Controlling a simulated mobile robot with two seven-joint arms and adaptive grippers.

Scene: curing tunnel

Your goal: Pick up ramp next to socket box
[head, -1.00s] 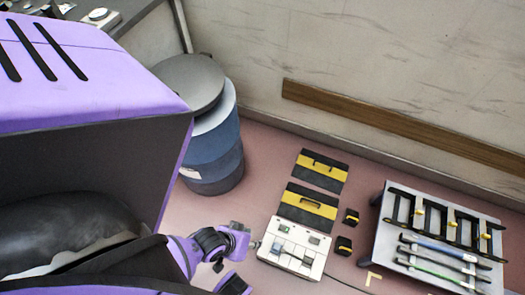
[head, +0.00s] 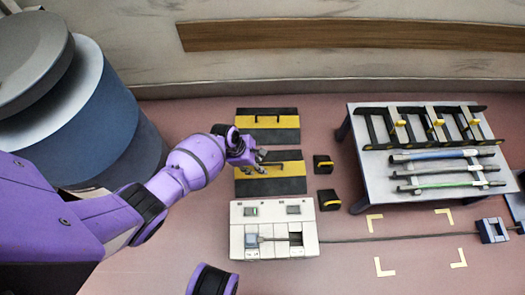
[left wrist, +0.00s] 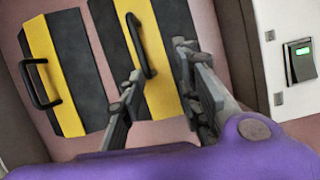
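The socket box (head: 240,212), white with panels and a plugged cable, stands on the floor at the picture's centre. The near ramp (head: 245,187), black with a yellow band and a black handle, lies flat just behind it. It also shows in the left wrist view (left wrist: 167,110), its handle (left wrist: 138,45) close to the fingertips. My left gripper (head: 262,163) is open and empty over this ramp, hiding part of it. The fingers also show in the left wrist view (left wrist: 158,60), spread apart. I cannot tell whether they touch the handle.
A second ramp (head: 285,136) lies behind the first. Two small black-yellow blocks (head: 323,164) (head: 328,200) lie to the right. A grey table (head: 365,180) with racks and rods stands farther right. A blue drum (head: 100,125) stands left. A cable (head: 400,236) crosses the floor.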

